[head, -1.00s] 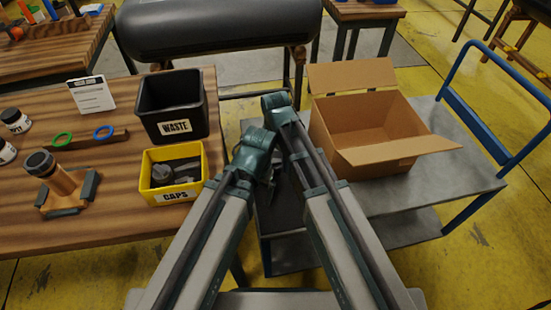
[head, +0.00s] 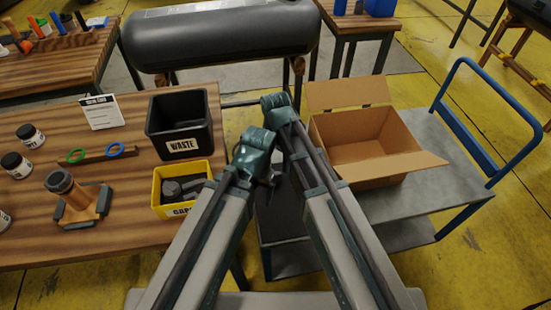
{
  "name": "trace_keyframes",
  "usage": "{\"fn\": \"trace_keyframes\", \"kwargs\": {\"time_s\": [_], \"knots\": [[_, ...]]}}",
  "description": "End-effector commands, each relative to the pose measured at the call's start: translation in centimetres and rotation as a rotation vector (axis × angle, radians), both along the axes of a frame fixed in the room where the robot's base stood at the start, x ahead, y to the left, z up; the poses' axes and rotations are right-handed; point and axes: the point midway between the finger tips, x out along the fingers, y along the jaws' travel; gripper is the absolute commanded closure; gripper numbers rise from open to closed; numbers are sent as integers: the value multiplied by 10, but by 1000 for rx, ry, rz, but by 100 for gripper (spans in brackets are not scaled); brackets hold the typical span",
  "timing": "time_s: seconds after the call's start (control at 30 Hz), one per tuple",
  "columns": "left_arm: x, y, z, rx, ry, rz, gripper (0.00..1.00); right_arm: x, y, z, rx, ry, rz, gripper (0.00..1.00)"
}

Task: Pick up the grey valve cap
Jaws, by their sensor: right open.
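The yellow CAPS bin (head: 207,172) stands at the right edge of the wooden table. Dark grey parts lie in it, among them a rounded grey cap (head: 172,189); their exact shapes are hard to tell. My right gripper (head: 271,178) hangs between my two folded arms, right of the bin and apart from it; it is small, dark and open, with nothing seen in it. My left gripper is hidden behind my left arm, which also covers the bin's lower right corner.
A black WASTE bin (head: 207,112) stands behind the yellow bin. A valve on a wooden stand (head: 84,205), rings, jars (head: 17,165) and a card (head: 101,112) share the table (head: 125,225). A grey cart (head: 455,180) with an open cardboard box (head: 380,172) is at right.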

Motion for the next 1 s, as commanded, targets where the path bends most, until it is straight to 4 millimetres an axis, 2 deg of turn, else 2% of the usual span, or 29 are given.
{"fn": "trace_keyframes", "kwargs": {"time_s": [0.07, 0.43, 0.7, 0.83, 1.0], "knots": [[0, 0, 8, 0, 0, 0, 8, 0, 0, 8, 0, 0, 0, 13], [0, 0, 12, 0, 0, 0, 8, 0, 0, 12, 0, 0, -24, 11], [0, 0, 53, 0, 0, 1, 8, -1, 0, 53, 0, 0, -415, 11], [0, 0, 62, 0, 0, 1, 8, -2, 0, 62, 0, 0, -554, 11], [0, 0, 62, 0, 0, 1, 8, -2, 0, 62, 0, 0, -607, 11]]}}
